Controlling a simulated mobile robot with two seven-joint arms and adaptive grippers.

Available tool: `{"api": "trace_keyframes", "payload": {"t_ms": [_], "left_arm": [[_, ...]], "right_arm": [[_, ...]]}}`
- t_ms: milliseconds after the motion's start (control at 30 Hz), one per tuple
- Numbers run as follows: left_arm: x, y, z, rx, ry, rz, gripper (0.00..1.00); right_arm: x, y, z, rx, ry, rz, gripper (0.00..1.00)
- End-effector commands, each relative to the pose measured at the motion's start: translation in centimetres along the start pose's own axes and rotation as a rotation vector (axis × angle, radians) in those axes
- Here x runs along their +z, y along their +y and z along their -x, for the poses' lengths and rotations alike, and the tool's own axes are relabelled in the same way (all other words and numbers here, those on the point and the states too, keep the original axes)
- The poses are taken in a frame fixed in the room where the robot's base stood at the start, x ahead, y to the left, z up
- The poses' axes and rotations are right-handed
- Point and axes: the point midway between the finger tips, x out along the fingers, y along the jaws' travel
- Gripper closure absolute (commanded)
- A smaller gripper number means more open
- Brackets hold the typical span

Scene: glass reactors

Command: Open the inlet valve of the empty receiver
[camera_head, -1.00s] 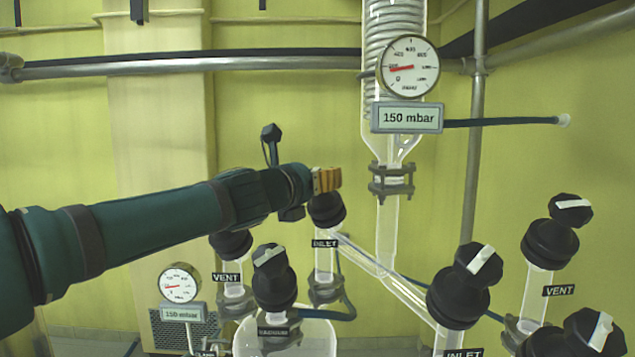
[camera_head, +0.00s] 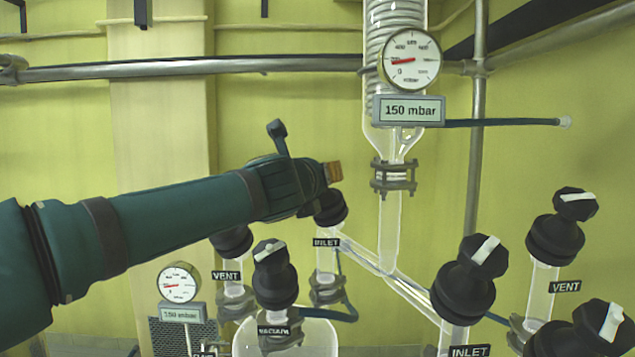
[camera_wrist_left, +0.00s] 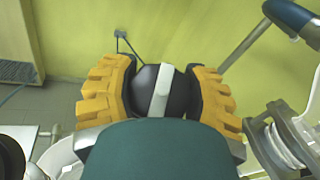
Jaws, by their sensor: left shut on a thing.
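My left gripper (camera_head: 333,172) is at the black knob of the left INLET valve (camera_head: 330,208), on the tube above the left glass receiver (camera_head: 318,335). In the left wrist view its orange fingers (camera_wrist_left: 162,90) are shut on either side of this black knob (camera_wrist_left: 178,92). The knob's white stripe shows nearly upright between the fingers. In the head view the gripper and wrist hide the knob's top. A second INLET valve (camera_head: 468,280) stands at the right, its white mark slanted. The receivers' contents cannot be made out. My right gripper is not in view.
Close by the left inlet stand a VENT valve (camera_head: 232,242) and a VACUUM valve (camera_head: 274,275). Another VENT valve (camera_head: 557,230) is at the right. The glass column (camera_head: 392,60) carries a gauge (camera_head: 410,60) and a 150 mbar display (camera_head: 409,110).

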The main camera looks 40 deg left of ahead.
Motion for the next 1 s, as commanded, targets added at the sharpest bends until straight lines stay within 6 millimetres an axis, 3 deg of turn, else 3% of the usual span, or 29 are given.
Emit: {"api": "trace_keyframes", "payload": {"t_ms": [233,600,1000], "left_arm": [[-0.3,0.2,-0.1,0.202,0.007,0.125,0.86],[-0.2,0.5,0.0,0.456,0.008,0.282,0.86],[-0.4,0.7,0.2,0.589,0.007,0.366,0.86]], "right_arm": [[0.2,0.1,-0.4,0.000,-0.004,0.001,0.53],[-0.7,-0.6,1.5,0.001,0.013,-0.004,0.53],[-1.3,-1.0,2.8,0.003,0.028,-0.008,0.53]]}}
